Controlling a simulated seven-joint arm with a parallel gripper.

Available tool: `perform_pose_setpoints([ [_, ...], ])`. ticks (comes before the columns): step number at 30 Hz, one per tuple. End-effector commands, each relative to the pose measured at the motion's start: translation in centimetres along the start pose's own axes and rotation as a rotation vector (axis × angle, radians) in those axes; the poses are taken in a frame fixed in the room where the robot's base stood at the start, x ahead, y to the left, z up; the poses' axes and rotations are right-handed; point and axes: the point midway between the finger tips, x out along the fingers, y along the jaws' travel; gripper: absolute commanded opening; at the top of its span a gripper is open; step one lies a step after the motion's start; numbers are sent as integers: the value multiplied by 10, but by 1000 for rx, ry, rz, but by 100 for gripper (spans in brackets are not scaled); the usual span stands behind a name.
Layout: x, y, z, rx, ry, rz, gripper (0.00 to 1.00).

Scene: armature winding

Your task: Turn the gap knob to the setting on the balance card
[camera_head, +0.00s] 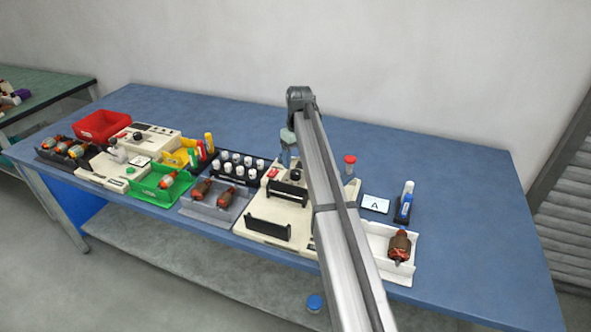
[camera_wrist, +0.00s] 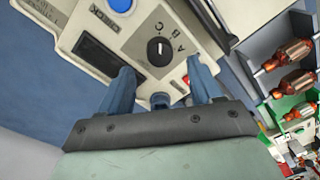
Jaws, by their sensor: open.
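The gap knob (camera_wrist: 160,50) is black and round with a white pointer line, on a cream panel with letters A, B and C around it. Its pointer points roughly toward the B side in the wrist view; the exact setting is hard to tell. My gripper (camera_wrist: 163,82) is open and empty, its blue fingers spread on either side just short of the knob, apart from it. In the head view my gripper (camera_head: 287,155) hangs above the cream machine (camera_head: 262,212), partly hidden by my arm. A white card (camera_head: 376,204) reading A lies right of the machine.
A blue CHECK button (camera_wrist: 122,4) and a dark slot (camera_wrist: 95,52) are near the knob. A red switch (camera_head: 272,173) and a red-capped post (camera_head: 350,162) stand on the machine.

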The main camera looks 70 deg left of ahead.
Motion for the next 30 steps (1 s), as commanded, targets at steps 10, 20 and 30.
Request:
perform_pose_setpoints([
  [10, 41, 0, 0, 0, -1, 0, 65],
  [20, 46, 0, 0, 0, 0, 0, 65],
  [30, 46, 0, 0, 0, 0, 0, 41],
])
